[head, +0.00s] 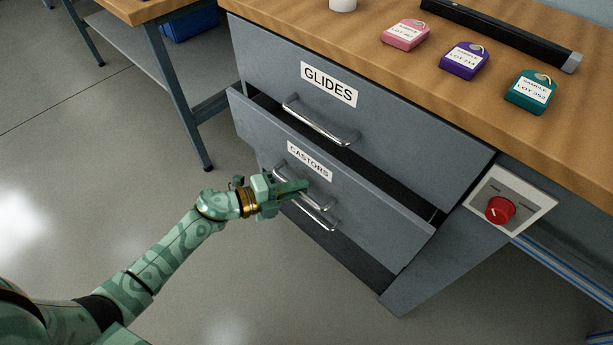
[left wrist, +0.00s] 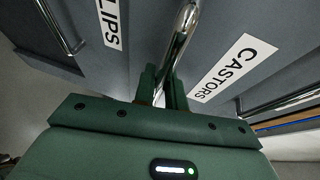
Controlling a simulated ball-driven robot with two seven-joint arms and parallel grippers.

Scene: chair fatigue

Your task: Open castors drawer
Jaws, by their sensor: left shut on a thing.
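The grey castors drawer (head: 375,215), labelled CASTORS, stands partly out, with a dark gap along its top edge under the glides drawer (head: 400,135). Its label also shows in the left wrist view (left wrist: 223,67). My left gripper (head: 300,187) is at the drawer's front, shut on its silver bar handle (head: 322,203). In the left wrist view the handle (left wrist: 178,40) runs between the two fingers (left wrist: 165,88). The gripper hides part of the handle in the head view. The drawer's inside is mostly hidden. My right gripper is not in view.
A red knob (head: 499,209) sits right of the drawers. Sample tags lie on the wooden top (head: 480,105). Floor at left is clear.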

